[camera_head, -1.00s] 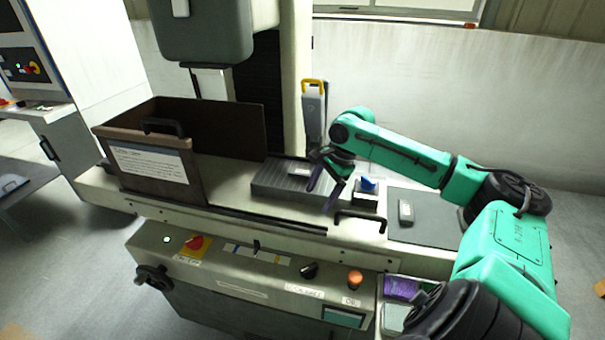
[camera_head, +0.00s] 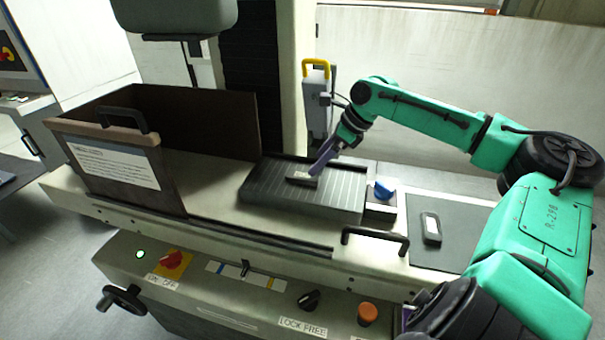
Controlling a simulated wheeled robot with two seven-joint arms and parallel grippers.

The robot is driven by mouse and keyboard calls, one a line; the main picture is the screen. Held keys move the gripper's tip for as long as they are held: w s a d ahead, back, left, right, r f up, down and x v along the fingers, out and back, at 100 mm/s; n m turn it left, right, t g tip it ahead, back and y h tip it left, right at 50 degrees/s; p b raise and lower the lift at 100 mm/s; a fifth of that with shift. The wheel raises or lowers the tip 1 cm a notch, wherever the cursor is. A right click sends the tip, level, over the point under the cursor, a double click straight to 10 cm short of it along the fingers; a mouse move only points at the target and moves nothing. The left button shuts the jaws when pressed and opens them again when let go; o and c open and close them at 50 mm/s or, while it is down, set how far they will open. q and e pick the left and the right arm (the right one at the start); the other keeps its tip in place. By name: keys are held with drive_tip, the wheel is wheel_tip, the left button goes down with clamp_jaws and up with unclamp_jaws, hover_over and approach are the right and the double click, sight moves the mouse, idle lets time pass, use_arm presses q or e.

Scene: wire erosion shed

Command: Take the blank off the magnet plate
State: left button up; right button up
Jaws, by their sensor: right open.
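The magnet plate (camera_head: 270,195) is a dark grey ribbed block on the machine bed, right of centre in the head view. The blank (camera_head: 303,175), a small grey piece, lies on its top and is partly hidden by my right gripper. My right gripper (camera_head: 314,174) is open, with its purple fingers low over the plate at the blank. Whether the fingers touch the blank is hard to tell. A blue knob (camera_head: 384,190) sits on a block at the plate's right end. My left gripper does not show.
A dark mat (camera_head: 462,220) to the right bears a small grey block (camera_head: 431,228). A black handle (camera_head: 375,237) stands at the bed's front edge. A brown guard box (camera_head: 180,110) is on the left, and a yellow-handled tool (camera_head: 316,100) stands behind.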

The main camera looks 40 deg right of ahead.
sight(304, 175)
drive_tip(key=shift+w+f, duration=0.2)
drive_tip(key=shift+f, duration=0.1)
drive_tip(key=x, duration=0.4)
drive_tip(key=shift+s+a+f, duration=0.1)
drive_tip(key=shift+s+a, duration=0.05)
drive_tip(key=shift+a, duration=0.05)
drive_tip(key=shift+w+a+f, duration=0.15)
drive_tip(key=shift+w+f, duration=0.1)
drive_tip(key=shift+r, duration=0.1)
drive_tip(key=shift+c, duration=0.3)
clamp_jaws()
